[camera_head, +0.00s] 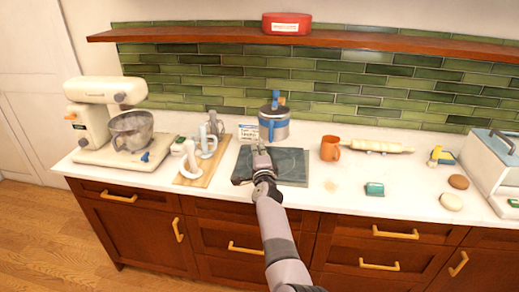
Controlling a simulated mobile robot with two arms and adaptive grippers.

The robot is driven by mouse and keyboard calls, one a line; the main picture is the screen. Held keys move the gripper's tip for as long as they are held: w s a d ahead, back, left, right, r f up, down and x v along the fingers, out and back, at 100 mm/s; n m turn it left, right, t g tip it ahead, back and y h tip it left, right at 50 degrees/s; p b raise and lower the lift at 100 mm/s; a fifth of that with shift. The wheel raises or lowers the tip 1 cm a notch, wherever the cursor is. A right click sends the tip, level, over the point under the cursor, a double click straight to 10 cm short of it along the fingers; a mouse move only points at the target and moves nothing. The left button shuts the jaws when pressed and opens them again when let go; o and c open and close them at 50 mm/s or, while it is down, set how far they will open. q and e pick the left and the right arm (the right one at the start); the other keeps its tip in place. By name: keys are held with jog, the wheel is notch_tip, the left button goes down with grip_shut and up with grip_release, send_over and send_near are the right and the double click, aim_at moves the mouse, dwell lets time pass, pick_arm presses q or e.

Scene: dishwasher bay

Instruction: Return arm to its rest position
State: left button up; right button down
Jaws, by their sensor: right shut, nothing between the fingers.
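My right arm reaches in from the bottom, a little right of the middle, and stretches forward to the counter. Its right gripper (259,150) is shut and empty. It is over the dark slab (294,168) in the middle of the counter and hides part of it. I cannot tell how high the gripper is above the slab. My left gripper is not in view.
A stand mixer (97,125) and a wooden board (201,176) with several pale items stand to the left. To the right are an orange mug (330,148), a rolling pin (382,146), a green item (374,189) and a pale appliance (490,163). Drawer handles (246,249) stick out below the counter.

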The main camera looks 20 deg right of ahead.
jog(key=s+a+f+n+g+y+b, duration=0.1)
jog(key=s+f+n+g, duration=0.3)
jog(key=f, duration=0.9)
jog(key=s+a+f+n+y+b, duration=0.1)
jog(key=s+f+n, duration=0.35)
jog(key=f, duration=0.75)
jog(key=s+f+n+g+y+b, duration=0.15)
jog(key=s+f+n+g, duration=0.25)
jog(key=s+f, duration=1.45)
jog(key=s+d+f+n+g+b, duration=0.1)
jog(key=s+f+n+g, duration=0.1)
jog(key=s+f, duration=0.7)
jog(key=s+f+n+g+b, duration=0.1)
jog(key=s+f+n+g, duration=0.15)
jog(key=s+f, duration=0.7)
pick_arm(q)
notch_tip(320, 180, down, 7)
jog(key=b, duration=0.1)
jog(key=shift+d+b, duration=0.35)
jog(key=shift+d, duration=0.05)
pick_arm(e)
jog(key=s+d+f+n+g, duration=0.1)
jog(key=s+f+n+g, duration=0.1)
jog(key=s, duration=1.2)
jog(key=s+d+f+n+g, duration=0.2)
jog(key=s+n, duration=0.1)
jog(key=s, duration=1)
jog(key=shift+s+d+f+h, duration=0.15)
jog(key=shift+s+d+h, duration=0.1)
jog(key=shift+s+h, duration=0.1)
